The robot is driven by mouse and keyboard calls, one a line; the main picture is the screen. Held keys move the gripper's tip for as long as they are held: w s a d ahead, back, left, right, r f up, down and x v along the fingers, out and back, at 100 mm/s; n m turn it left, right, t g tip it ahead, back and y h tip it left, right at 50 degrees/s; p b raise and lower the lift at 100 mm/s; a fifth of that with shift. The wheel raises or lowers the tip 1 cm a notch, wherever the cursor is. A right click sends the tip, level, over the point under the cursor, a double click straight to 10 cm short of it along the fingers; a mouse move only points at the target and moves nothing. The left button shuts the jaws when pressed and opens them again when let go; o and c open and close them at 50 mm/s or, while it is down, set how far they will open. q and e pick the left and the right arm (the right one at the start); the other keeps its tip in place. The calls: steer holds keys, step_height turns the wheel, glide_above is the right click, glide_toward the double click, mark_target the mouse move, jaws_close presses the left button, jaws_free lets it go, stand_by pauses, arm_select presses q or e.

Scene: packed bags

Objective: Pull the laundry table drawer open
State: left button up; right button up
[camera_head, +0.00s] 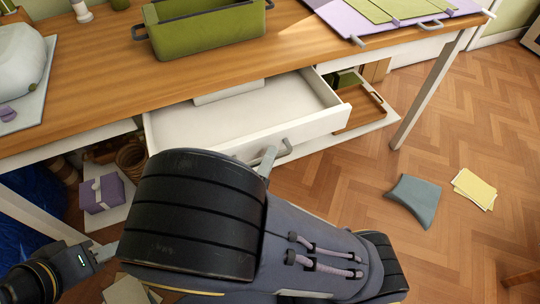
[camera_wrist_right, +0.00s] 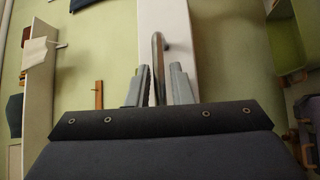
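The white drawer (camera_head: 250,117) of the wooden laundry table (camera_head: 110,85) stands well out from under the tabletop, its interior empty where I can see it. Its grey bar handle (camera_head: 284,148) is on the front panel and also shows in the right wrist view (camera_wrist_right: 157,48). My right gripper (camera_head: 266,162) is at the handle. In the right wrist view its two fingers (camera_wrist_right: 158,80) stand close on either side of the bar. My right forearm hides part of the drawer front.
A green bin (camera_head: 205,38) stands on the tabletop; lilac and green folded items (camera_head: 385,10) lie at right. A purple box (camera_head: 101,193) sits below the table. A table leg (camera_head: 428,90) stands right of the drawer.

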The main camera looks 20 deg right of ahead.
steer(key=v, duration=0.6)
steer(key=shift+s+a, duration=0.3)
steer(key=shift+s, duration=0.05)
steer(key=shift+f, duration=0.1)
steer(key=s+d+f+m+g+y, duration=0.4)
steer(key=s+d+m+g+y, duration=0.25)
steer(key=d+g+y, duration=0.7)
step_height(320, 180, up, 31)
steer(key=w+a+m+t+y+p, duration=0.1)
steer(key=t+p, duration=0.4)
steer(key=p, duration=1.8)
steer(key=w+m+y, duration=0.1)
steer(key=m+y, duration=0.1)
steer(key=shift+a+r+y+p, duration=0.15)
steer(key=shift+a+y+p, duration=0.2)
steer(key=shift+p, duration=0.05)
